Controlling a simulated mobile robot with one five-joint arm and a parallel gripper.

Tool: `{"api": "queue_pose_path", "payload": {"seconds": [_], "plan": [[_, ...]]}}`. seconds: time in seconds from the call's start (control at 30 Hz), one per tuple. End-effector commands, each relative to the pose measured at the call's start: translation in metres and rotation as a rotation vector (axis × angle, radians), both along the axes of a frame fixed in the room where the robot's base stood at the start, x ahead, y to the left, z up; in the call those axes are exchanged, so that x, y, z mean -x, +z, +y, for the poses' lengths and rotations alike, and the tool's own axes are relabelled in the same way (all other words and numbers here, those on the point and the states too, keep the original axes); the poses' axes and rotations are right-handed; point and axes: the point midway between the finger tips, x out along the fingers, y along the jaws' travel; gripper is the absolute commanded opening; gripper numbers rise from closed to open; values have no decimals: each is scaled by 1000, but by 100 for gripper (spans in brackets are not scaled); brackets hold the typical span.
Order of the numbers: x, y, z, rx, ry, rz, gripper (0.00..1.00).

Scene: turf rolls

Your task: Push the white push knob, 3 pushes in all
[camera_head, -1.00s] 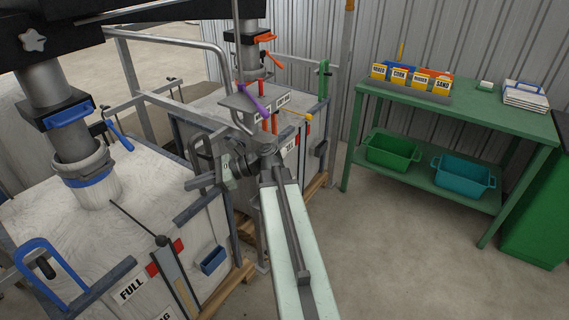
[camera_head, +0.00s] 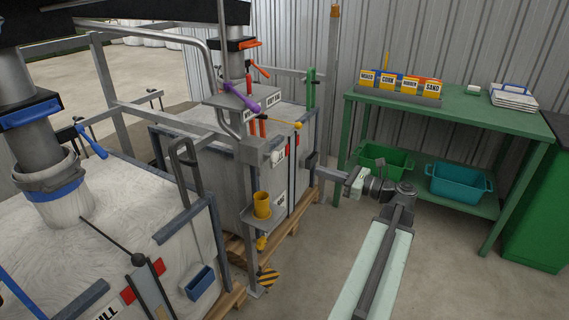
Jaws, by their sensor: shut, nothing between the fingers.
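A small white knob (camera_head: 277,157) sticks out from a grey housing on the metal post between the two big bags. It appears to be the white push knob; how far in it is, I cannot tell. My gripper (camera_head: 325,171) is to the right of the knob, apart from it, with its fingers pointing left. The gripper is shut and empty. Nothing of the knob's front seems covered by my arm.
A yellow cup (camera_head: 262,204) stands on a small grey shelf below the knob. A purple lever (camera_head: 242,98) and a yellow-tipped rod are above it. A green table (camera_head: 470,116) with bins stands at right. Open floor lies around my arm.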

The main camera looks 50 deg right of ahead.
Motion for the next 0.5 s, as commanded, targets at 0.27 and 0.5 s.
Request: {"api": "queue_pose_path", "payload": {"seconds": [0.27,0.5], "plan": [[-17,0,5,0,4,0,0],[-67,0,18,0,7,0,0]]}}
